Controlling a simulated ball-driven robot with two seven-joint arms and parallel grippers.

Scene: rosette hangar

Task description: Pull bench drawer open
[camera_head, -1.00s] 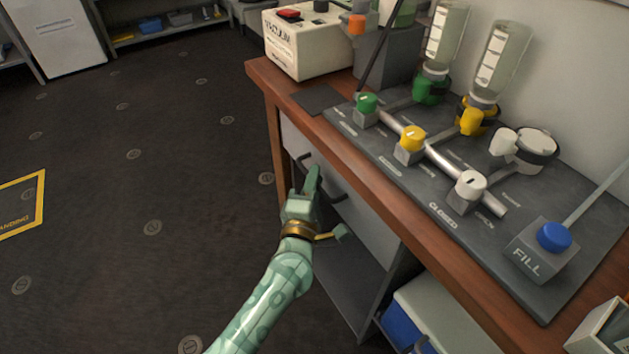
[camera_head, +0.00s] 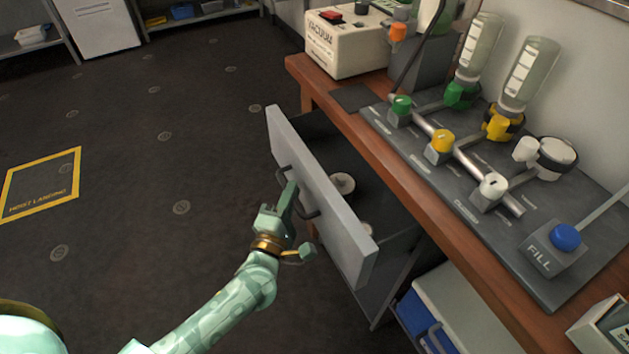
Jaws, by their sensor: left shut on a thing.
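The bench drawer (camera_head: 318,196) stands pulled out from under the wooden bench top (camera_head: 400,170), its grey front well clear of the bench edge. Its dark bar handle (camera_head: 309,212) is on the outer face. My left gripper (camera_head: 287,208) is at the handle and shut on it; the fingers hide the handle's middle. Inside the open drawer a pale round thing (camera_head: 343,183) shows, with a second one partly hidden behind the drawer front. My right gripper is not in view.
The bench carries a white vacuum box (camera_head: 345,42), a dark valve panel with coloured knobs and a blue fill button (camera_head: 565,236). A blue and white box (camera_head: 462,310) sits low under the bench. Open floor lies left, with a yellow-edged landing mark (camera_head: 42,183).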

